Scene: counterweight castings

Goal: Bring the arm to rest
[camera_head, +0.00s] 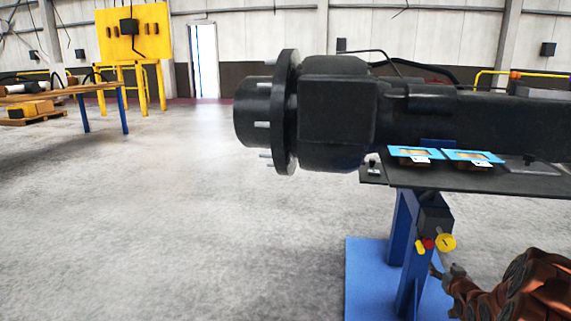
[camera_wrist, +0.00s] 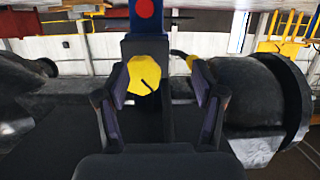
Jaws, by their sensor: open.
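My gripper (camera_head: 448,276) is at the lower right of the head view, beside the blue stand's post and just below the yellow and red controls. In the wrist view my gripper (camera_wrist: 160,80) has its two fingers spread apart. A yellow knob (camera_wrist: 148,78) shows between them, beyond the fingertips; I cannot tell whether they touch it. It also shows in the head view (camera_head: 446,242), next to a red button (camera_head: 428,244), which is at the top of the wrist view (camera_wrist: 145,8). Nothing is seen held.
A large black axle-like casting (camera_head: 338,105) with a studded flange lies above a dark shelf (camera_head: 525,183) on a blue stand (camera_head: 375,280). Two blue-framed pieces (camera_head: 415,153) lie on the shelf. A bench (camera_head: 60,92) stands far left. The floor at left is clear.

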